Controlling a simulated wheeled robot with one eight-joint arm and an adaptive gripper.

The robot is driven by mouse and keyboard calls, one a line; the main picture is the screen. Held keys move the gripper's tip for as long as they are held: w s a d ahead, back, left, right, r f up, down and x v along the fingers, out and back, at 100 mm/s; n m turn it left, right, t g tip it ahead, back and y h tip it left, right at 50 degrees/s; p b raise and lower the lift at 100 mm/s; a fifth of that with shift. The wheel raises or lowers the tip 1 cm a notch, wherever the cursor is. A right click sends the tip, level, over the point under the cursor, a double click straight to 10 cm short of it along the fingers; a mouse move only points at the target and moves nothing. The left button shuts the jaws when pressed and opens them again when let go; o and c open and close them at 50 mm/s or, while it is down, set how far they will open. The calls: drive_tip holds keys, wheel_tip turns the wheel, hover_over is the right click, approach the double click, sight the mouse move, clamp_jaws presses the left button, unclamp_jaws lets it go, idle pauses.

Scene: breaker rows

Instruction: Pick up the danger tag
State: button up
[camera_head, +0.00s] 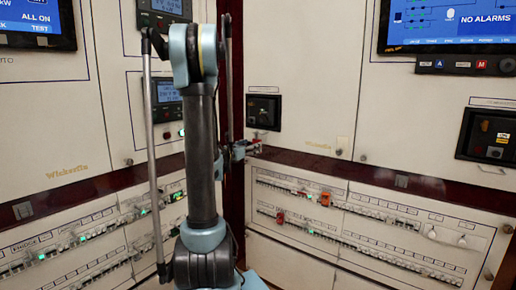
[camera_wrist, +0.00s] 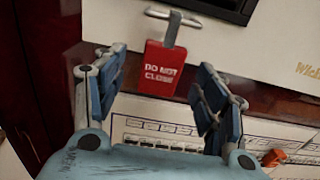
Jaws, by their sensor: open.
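The danger tag (camera_wrist: 163,72) is a red plate with white "DO NOT CLOSE" lettering. In the wrist view it hangs from a grey hook-like metal piece (camera_wrist: 172,27) at the top centre, in front of the pale panel and dark red ledge. My gripper (camera_wrist: 163,60) is open, its blue fingers to the left and right of the tag with a gap on each side. I cannot tell how far the tag is in depth.
The dark red ledge (camera_head: 377,174) runs below the upper panels. Breaker rows (camera_head: 350,223) lie beneath it, with an orange piece (camera_head: 325,199) and a red one (camera_head: 280,217) on them. A black-framed device (camera_head: 264,112) sits on the panel right of my arm. Screens are above.

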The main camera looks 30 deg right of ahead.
drive_tip(key=x, duration=0.5)
drive_tip(key=shift+f, duration=0.2)
drive_tip(key=c, duration=1.2)
